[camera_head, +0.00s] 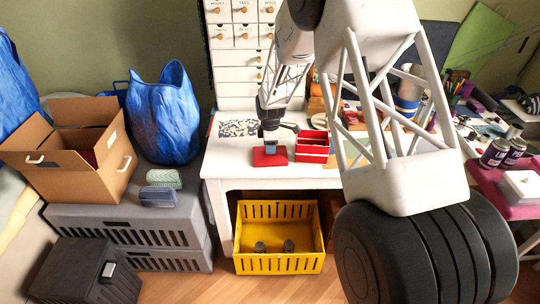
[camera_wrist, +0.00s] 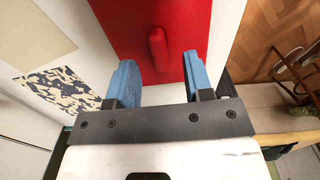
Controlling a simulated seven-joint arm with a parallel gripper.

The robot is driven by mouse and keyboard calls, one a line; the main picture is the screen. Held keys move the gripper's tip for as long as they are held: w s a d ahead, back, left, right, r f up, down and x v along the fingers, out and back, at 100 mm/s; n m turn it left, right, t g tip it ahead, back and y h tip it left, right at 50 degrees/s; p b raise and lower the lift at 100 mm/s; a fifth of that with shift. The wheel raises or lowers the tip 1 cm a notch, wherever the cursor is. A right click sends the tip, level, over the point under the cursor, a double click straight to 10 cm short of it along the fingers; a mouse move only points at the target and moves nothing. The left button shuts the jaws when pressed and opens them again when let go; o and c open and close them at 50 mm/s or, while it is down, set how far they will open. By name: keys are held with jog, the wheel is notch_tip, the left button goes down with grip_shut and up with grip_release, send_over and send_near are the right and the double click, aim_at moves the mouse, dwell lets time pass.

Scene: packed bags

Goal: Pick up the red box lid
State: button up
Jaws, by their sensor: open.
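The red box lid (camera_head: 271,159) lies flat near the front edge of the white table, left of the red box (camera_head: 312,147). In the wrist view the lid (camera_wrist: 185,22) is a flat red panel with a raised red handle (camera_wrist: 158,48) on it. My gripper (camera_head: 269,148) is above the lid, pointing down. In the wrist view its two blue fingers (camera_wrist: 160,75) are apart, with the handle lying ahead of and between them. Nothing is held. I cannot tell the exact height of the fingertips over the lid.
The white table (camera_head: 225,165) has a patterned sheet (camera_head: 238,128) on its left part. A yellow crate (camera_head: 279,262) stands on the floor below. A cardboard box (camera_head: 70,185) and blue bag (camera_head: 163,115) are at the left. Cans and tools crowd the right.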

jog(key=shift+f, duration=1.3)
grip_shut()
